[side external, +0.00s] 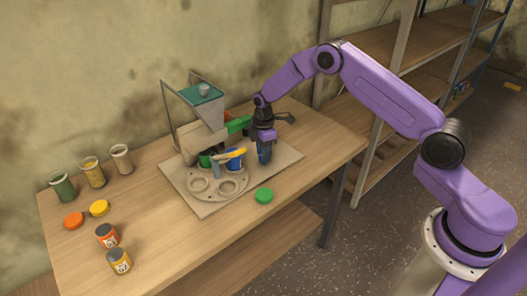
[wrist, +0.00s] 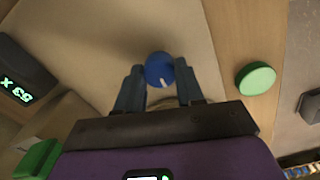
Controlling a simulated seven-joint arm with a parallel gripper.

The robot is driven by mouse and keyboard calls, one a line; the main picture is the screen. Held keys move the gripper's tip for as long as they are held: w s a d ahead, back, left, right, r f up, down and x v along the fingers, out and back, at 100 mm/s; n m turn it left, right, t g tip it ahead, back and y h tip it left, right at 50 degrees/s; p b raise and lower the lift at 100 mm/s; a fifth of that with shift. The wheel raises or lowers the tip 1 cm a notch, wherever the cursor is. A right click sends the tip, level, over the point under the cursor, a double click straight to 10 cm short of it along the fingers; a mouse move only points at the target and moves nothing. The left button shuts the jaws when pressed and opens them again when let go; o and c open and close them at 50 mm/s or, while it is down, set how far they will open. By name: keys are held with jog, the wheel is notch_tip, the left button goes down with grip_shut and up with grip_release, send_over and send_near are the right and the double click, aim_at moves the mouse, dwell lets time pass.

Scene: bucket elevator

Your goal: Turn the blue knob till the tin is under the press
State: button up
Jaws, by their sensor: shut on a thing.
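The blue knob (wrist: 160,70) is between my fingertips in the wrist view, with a pale mark on its top. My gripper (wrist: 160,85) is shut on it, pointing down at the right side of the machine board. In the side view my gripper (side external: 264,154) hides the knob. A grey turntable (side external: 213,190) with round holders lies left of my gripper. I cannot tell which part is the press or which container is the tin.
A green lid (side external: 264,196) lies by the board's front edge. Cups, lids, an orange jar (side external: 107,236) and a yellow jar (side external: 119,261) stand at the left. Shelving (side external: 420,60) is at the right.

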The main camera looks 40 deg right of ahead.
jog(key=m, duration=0.3)
jog(key=shift+m, duration=0.4)
jog(key=m, duration=0.4)
jog(key=shift+m, duration=0.3)
jog(key=m, duration=0.4)
jog(key=shift+m, duration=2.2)
jog(key=o, duration=1)
jog(key=shift+o, duration=0.2)
jog(key=shift+r, duration=0.1)
